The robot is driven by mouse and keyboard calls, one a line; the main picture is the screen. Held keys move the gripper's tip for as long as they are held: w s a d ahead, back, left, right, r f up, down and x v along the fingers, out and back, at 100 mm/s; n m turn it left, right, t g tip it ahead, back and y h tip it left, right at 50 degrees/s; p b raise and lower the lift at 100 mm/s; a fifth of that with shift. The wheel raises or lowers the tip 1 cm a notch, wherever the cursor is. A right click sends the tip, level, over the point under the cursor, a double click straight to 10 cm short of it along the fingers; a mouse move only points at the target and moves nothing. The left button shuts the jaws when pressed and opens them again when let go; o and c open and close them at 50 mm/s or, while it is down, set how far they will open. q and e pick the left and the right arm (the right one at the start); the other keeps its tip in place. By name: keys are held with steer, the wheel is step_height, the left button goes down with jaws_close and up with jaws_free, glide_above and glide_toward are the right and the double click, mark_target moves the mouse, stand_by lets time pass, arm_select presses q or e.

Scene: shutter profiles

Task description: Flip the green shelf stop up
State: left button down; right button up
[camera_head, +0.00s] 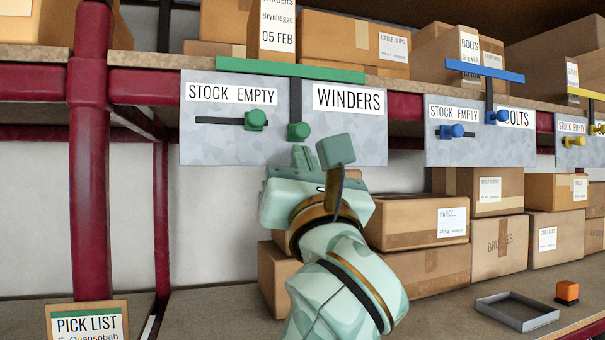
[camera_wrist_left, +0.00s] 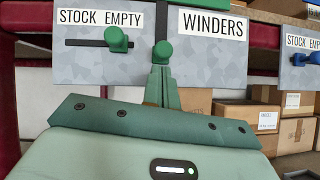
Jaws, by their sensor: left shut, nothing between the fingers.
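The green shelf stop is a long green bar (camera_head: 290,69) lying along the top edge of a grey metal plate, with a dark upright stem and a green knob (camera_head: 298,131) low on it. The knob also shows in the wrist view (camera_wrist_left: 162,52). A second green knob (camera_head: 255,120) sits at the right end of a level slot under the STOCK EMPTY label. My left gripper (camera_head: 303,156) is shut and empty, its fingertips just below the stem's knob. The fingers also show in the wrist view (camera_wrist_left: 161,86). I cannot tell whether they touch the knob. My right gripper is out of view.
A blue stop (camera_head: 485,70) and a yellow stop (camera_head: 585,93) stand above their own plates to the right. Parcels (camera_head: 420,222) fill the lower shelf behind my arm. A red post (camera_head: 88,150) stands at left. A grey tray (camera_head: 517,322) lies at lower right.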

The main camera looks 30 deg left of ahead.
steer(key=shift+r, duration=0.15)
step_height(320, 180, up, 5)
steer(key=p, duration=0.5)
stand_by(0.3)
